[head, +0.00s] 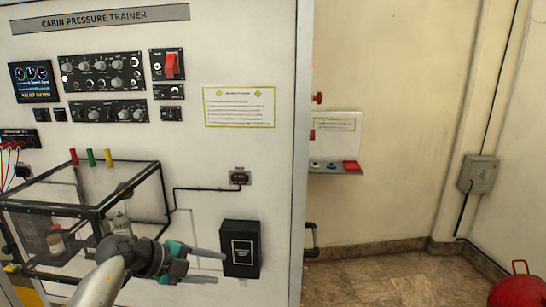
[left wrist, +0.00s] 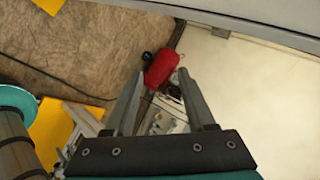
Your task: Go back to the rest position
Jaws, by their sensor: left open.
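My left gripper (head: 207,265) is open and empty in front of the white trainer panel (head: 215,60). It lies between the clear box with the black frame (head: 135,187) on its left and the black box (head: 240,249) on its right. In the left wrist view, its two fingers (left wrist: 160,95) stand apart with nothing gripped between them. A red object (left wrist: 161,68) shows beyond the fingertips, apart from them. My right gripper is in neither view.
The panel carries a red switch (head: 172,65), several knobs and a yellow-edged notice (head: 239,107). A small shelf (head: 335,168) sits beyond the panel's edge. A grey wall box (head: 478,174) and a red round object (head: 518,288) are at right. The floor (head: 395,275) between is clear.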

